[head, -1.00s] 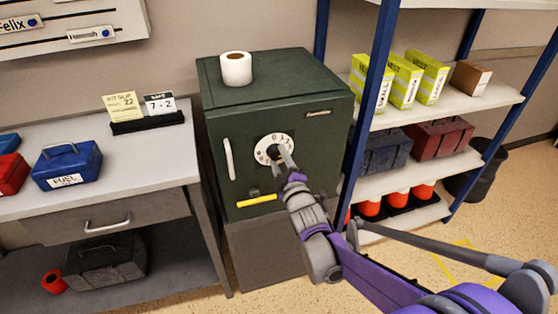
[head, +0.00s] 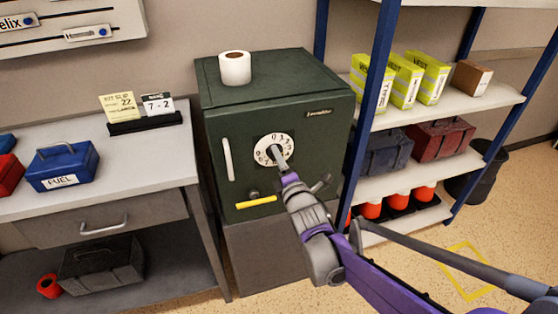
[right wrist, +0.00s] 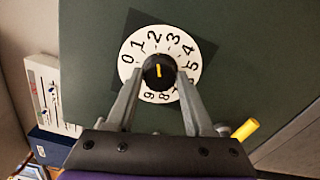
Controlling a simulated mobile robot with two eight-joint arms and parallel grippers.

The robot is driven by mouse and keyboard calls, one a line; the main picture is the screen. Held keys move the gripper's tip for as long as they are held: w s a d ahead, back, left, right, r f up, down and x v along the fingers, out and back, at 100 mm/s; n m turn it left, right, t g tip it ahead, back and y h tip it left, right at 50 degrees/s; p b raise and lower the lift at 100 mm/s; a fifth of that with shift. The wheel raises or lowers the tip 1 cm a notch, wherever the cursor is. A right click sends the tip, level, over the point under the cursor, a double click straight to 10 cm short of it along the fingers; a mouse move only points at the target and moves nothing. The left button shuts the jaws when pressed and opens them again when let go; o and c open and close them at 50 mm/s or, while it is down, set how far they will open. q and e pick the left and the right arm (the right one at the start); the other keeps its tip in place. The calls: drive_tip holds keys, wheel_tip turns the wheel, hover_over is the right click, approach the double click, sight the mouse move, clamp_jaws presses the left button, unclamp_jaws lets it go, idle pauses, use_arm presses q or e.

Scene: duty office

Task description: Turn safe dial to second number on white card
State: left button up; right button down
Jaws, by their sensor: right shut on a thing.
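The dark green safe (head: 305,165) stands between the desk and the shelf rack. Its round white dial (head: 262,143) carries black numbers around a black knob. In the right wrist view the dial (right wrist: 137,72) faces me, and its knob (right wrist: 150,66) has a yellow mark that runs nearly upright, its upper end towards the 2. My right gripper (head: 276,154) is shut on the knob, one finger on either side. The white card (head: 158,105) on the desk stand reads "7 - 2". The left gripper is out of view.
The safe's pale handle (head: 228,158) is left of the dial and a yellow lever (head: 256,201) is below it. A paper roll (head: 235,69) stands on top. A yellow slip (head: 120,107) marked 22 is beside the card. A blue rack post (head: 371,125) stands close on the right.

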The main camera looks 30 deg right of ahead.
idle(0.4)
drive_tip(key=shift+c, duration=1.4)
unclamp_jaws()
drive_tip(key=p+v, duration=0.1)
drive_tip(key=v, duration=1)
drive_tip(key=shift+p, duration=0.3)
drive_tip(key=shift+w, duration=0.1)
